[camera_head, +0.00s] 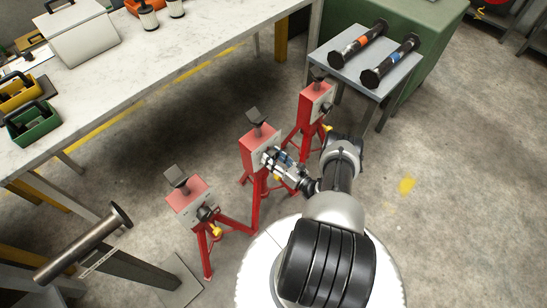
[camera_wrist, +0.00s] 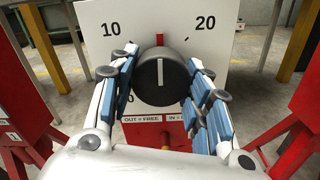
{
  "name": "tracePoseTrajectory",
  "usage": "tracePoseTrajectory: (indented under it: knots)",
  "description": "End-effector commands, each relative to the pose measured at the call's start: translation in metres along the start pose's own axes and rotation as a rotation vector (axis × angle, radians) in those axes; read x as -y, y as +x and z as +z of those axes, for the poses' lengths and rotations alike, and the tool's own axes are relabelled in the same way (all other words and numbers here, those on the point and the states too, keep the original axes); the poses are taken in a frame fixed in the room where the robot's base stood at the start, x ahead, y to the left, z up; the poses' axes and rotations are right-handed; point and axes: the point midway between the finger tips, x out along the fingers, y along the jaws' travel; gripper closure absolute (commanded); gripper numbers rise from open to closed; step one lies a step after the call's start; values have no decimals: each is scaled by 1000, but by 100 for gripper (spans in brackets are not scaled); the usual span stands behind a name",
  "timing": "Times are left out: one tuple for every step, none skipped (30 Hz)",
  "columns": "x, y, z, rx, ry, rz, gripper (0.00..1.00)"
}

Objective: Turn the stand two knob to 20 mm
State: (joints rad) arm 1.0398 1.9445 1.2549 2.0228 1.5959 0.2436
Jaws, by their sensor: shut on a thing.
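The middle red stand (camera_head: 255,150) has a white dial plate (camera_wrist: 100,14) marked 10 at upper left and 20 at upper right. A 0 shows at lower left, partly hidden by a finger. The dark round knob (camera_wrist: 161,82) sits at the dial's centre. Its white line points straight up, between 10 and 20, towards a red mark (camera_wrist: 159,39) at the top. My gripper (camera_head: 275,160) is at the front of this stand. In the wrist view its blue-padded fingers (camera_wrist: 161,66) are shut on the knob from both sides.
Similar red stands stand at the left (camera_head: 187,203) and the right (camera_head: 315,103). A grey side table (camera_head: 346,80) holds two dark spools with orange and blue bands. A metal roller (camera_head: 85,245) is at lower left. A long workbench (camera_head: 180,60) runs behind. Open floor lies to the right.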

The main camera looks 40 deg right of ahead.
Motion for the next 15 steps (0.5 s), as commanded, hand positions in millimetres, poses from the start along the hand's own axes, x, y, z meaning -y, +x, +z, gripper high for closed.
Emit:
tracePoseTrajectory:
  knots:
    - [-1, 0, 0, 0, 46, 0, 79]
    - [-1, 0, 0, 0, 74, 0, 79]
    - [-1, 0, 0, 0, 112, 0, 79]
    - [-1, 0, 0, 0, 141, 0, 79]
    - [-1, 0, 0, 0, 169, 0, 79]
    - [-1, 0, 0, 0, 207, 0, 79]
    - [-1, 0, 0, 0, 235, 0, 79]
    - [-1, 0, 0, 0, 264, 0, 79]
    - [-1, 0, 0, 0, 301, 0, 79]
    - [-1, 0, 0, 0, 328, 0, 79]
    - [-1, 0, 0, 0, 356, 0, 79]
    - [-1, 0, 0, 0, 391, 0, 79]
    - [-1, 0, 0, 0, 417, 0, 79]
    - [-2, 0, 0, 0, 442, 0, 79]
    - [-2, 0, 0, 0, 474, 0, 79]
